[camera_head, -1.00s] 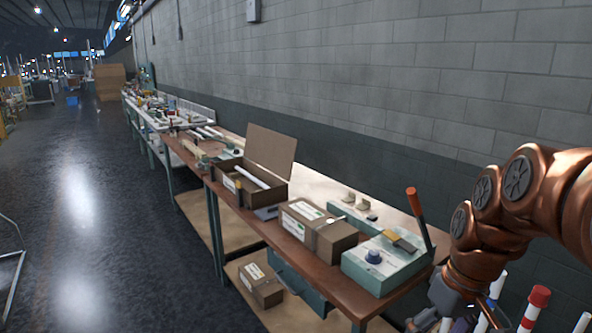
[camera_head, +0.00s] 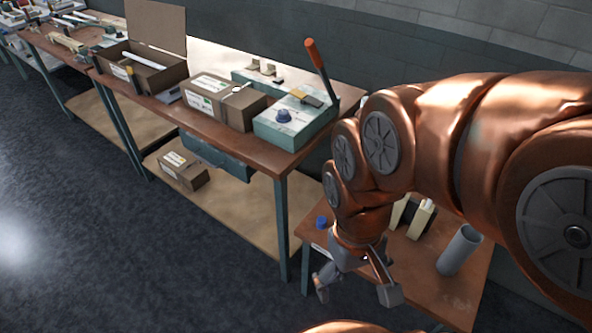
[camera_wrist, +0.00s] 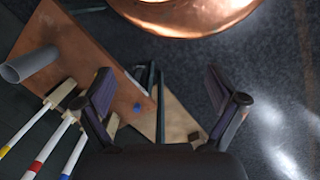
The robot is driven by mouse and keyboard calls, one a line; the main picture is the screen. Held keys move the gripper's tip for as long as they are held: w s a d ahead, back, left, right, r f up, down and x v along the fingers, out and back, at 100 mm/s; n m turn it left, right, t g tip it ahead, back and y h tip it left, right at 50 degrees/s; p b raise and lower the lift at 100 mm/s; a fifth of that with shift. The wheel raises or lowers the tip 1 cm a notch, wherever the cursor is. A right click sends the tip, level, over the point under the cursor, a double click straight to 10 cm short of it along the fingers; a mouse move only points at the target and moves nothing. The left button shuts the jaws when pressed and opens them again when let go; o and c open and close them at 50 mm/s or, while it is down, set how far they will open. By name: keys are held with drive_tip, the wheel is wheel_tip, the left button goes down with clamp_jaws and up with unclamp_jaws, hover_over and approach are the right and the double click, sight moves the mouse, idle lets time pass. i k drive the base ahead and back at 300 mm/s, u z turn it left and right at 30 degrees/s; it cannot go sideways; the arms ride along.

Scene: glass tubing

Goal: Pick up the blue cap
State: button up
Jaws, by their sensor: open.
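A small blue cap (camera_head: 321,221) stands on the near left part of the small brown table (camera_head: 458,303), just left of my wrist. It also shows in the wrist view as a small blue spot (camera_wrist: 137,107) on the brown tabletop, between my fingers but well beyond them, nearer the left finger. My gripper (camera_head: 356,290) hangs pointing down in front of the small table's edge. Its two fingers are spread with nothing between them, as the wrist view (camera_wrist: 158,82) also shows. Part of the small table is hidden behind my arm.
A grey tube (camera_head: 460,250) stands on the small table. Cream holders (camera_head: 421,219) stand behind my wrist, and several white rods (camera_wrist: 42,155) show in the wrist view. The long bench carries a teal box (camera_head: 297,127) and a cardboard box (camera_head: 222,103). Dark floor at left is clear.

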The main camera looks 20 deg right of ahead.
sight(321, 221)
drive_tip(key=z, duration=0.1)
drive_tip(key=k, duration=0.45)
drive_tip(key=z, duration=0.7)
drive_tip(key=i, duration=0.5)
drive_tip(key=u, duration=2.5)
drive_tip(key=k, duration=0.3)
drive_tip(key=z, duration=0.5)
